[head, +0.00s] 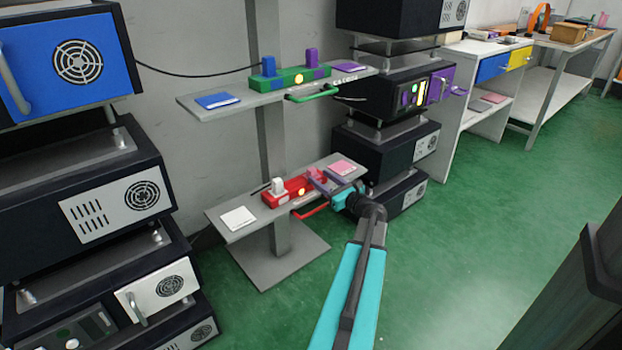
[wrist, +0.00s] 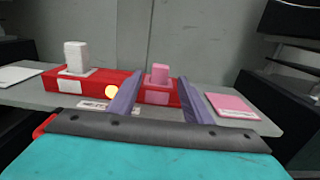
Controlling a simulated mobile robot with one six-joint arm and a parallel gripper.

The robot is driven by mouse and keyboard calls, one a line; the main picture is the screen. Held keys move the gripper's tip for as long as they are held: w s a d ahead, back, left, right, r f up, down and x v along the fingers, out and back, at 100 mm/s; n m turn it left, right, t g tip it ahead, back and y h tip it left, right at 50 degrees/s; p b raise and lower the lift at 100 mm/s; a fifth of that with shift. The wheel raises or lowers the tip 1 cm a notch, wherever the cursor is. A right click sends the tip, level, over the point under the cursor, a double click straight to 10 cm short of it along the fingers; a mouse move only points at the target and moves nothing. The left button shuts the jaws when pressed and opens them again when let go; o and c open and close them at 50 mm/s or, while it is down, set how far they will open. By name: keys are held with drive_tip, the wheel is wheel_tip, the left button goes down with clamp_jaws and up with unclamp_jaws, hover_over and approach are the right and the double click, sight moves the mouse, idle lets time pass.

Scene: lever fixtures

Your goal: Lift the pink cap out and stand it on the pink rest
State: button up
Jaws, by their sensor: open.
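The pink cap (wrist: 159,74) stands upright in a pink socket on the red fixture block (wrist: 105,88), on the lower grey shelf. The cap also shows in the head view (head: 314,173), partly hidden by my fingers. My gripper (wrist: 157,85) is open, its two purple fingers reaching toward the block with the cap showing between them; I cannot tell whether they touch it. The pink rest (wrist: 232,106) is a flat pad to the right of the block. It also shows in the head view (head: 343,168) and is empty.
A white cap (wrist: 76,56) stands on the left of the red block, with a white pad (head: 238,218) beyond it. A red lever handle (head: 312,210) sticks out in front. The upper shelf (head: 200,108) with a green block hangs above. Green floor is clear at right.

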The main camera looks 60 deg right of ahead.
sight(314, 173)
drive_tip(key=shift+w, duration=0.2)
drive_tip(key=shift+b+x, duration=0.9)
drive_tip(key=shift+x, duration=1.85)
drive_tip(key=c, duration=1.1)
drive_tip(key=shift+c, duration=0.2)
